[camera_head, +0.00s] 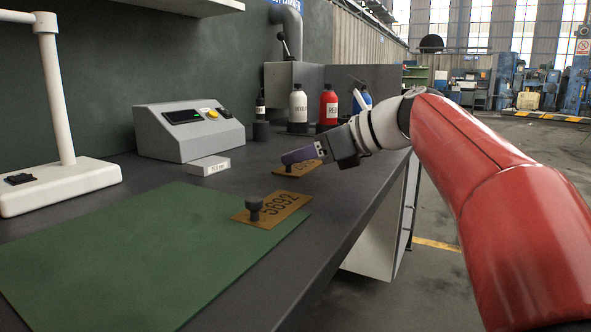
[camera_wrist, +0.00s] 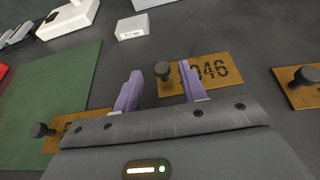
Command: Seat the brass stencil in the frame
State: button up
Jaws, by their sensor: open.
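A brass stencil (camera_wrist: 222,68) ending in 046 lies on the dark bench, with a black knob (camera_wrist: 162,72) at its left end. In the head view this stencil (camera_head: 304,166) is partly hidden by my gripper. My gripper (camera_wrist: 160,75) is open and empty, its purple fingers above the stencil; the knob appears between the fingertips. A second brass stencil (camera_head: 283,208), marked 5692, lies by the green mat's right edge, its black knob (camera_head: 254,207) upright. A third brass stencil (camera_wrist: 302,92) with a black knob shows at the wrist view's right edge. I cannot make out the frame.
A green mat (camera_head: 130,260) covers the bench's front left. A small white box (camera_head: 209,166) and a grey control box (camera_head: 188,130) stand behind. Bottles, including a red one (camera_head: 328,108), stand at the back. A white lamp stand (camera_head: 60,185) is at left.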

jog(key=x, duration=0.4)
jog(key=shift+d+f, duration=0.1)
jog(key=shift+d, duration=0.05)
jog(key=c, duration=0.9)
grip_shut()
